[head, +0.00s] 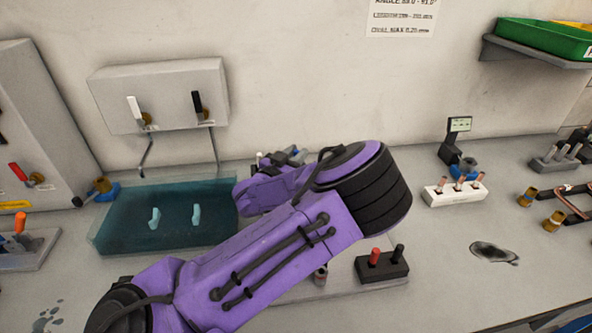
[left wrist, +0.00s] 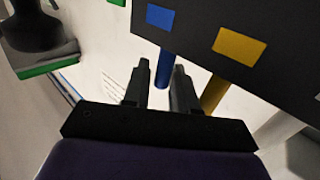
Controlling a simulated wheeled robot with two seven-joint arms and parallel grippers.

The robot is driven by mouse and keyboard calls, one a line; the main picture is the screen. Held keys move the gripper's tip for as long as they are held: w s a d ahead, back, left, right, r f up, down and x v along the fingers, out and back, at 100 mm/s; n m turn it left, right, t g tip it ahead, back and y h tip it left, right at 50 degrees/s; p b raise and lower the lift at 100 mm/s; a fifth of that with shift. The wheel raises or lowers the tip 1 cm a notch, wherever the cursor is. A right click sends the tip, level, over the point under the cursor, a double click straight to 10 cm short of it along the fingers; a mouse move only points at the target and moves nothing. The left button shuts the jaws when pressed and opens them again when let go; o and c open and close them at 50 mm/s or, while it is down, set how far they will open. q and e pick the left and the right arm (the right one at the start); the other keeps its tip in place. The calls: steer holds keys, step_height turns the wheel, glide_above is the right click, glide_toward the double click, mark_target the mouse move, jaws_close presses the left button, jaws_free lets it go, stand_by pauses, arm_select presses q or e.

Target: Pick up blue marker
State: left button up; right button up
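In the left wrist view, a blue cylinder that looks like the blue marker (left wrist: 163,68) stands out from a dark panel with a blue square (left wrist: 160,17). My left gripper (left wrist: 161,72) is open, its two dark fingers apart. The blue marker shows between the fingertips, or just beyond them; I cannot tell the depth, and no finger clearly touches it. In the head view my purple left arm crosses the middle and hides the blue marker. My right gripper is not in view.
A yellow cylinder (left wrist: 212,95) stands beside the blue one, near the right finger. In the head view, a black holder (head: 384,268) with a red and a black piece stands right of my arm. A teal tray (head: 130,238) lies left. A white block (head: 455,193) stands farther right.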

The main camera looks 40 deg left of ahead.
arm_select(q)
steer(key=shift+w+a, duration=0.2)
steer(key=shift+w, duration=0.3)
steer(key=shift+s, duration=0.1)
jaws_close()
steer(key=shift+s, duration=0.1)
